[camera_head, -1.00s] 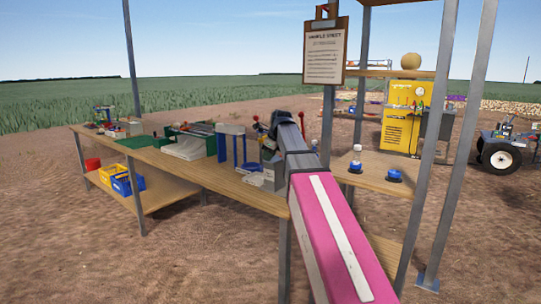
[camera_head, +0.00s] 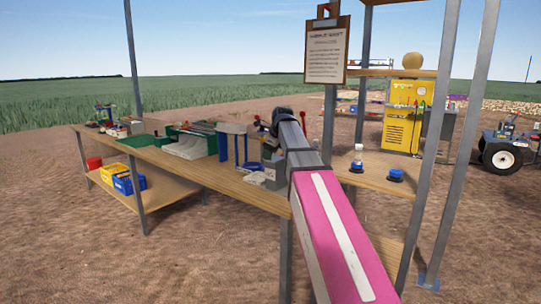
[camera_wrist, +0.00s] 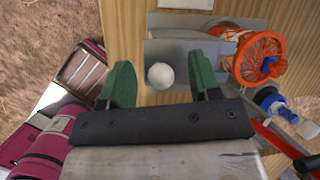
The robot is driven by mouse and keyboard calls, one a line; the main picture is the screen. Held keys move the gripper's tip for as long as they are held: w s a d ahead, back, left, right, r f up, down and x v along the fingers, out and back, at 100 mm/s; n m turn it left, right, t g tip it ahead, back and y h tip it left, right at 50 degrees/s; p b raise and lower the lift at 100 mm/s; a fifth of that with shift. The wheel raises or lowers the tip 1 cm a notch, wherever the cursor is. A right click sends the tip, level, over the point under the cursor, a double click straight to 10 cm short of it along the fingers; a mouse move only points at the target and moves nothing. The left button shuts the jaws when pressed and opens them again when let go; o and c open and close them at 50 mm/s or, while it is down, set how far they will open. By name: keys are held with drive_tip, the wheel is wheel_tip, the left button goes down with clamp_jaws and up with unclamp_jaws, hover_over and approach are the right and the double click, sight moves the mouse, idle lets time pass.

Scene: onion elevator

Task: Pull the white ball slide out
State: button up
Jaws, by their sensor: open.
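The white ball (camera_wrist: 160,75) shows in the wrist view, in front of a grey metal plate or housing (camera_wrist: 190,50) on the wooden bench. My gripper (camera_wrist: 165,72) is open. Its green fingers stand to the left and right of the ball, with a gap visible on each side, so I see no contact. The ball's stem or slide is hidden beneath it. In the head view the ball cannot be made out, and my pink arm hides the gripper's jaws.
An orange basket-like part (camera_wrist: 258,58) with a blue centre sits right of the housing. A red handle (camera_wrist: 275,142) and blue-and-white parts lie lower right. The bench (camera_head: 150,155) holds a blue frame (camera_head: 233,146). A post (camera_head: 330,120) with a clipboard (camera_head: 326,50) stands near my arm.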

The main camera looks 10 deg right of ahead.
drive_tip(key=shift+r, duration=2.5)
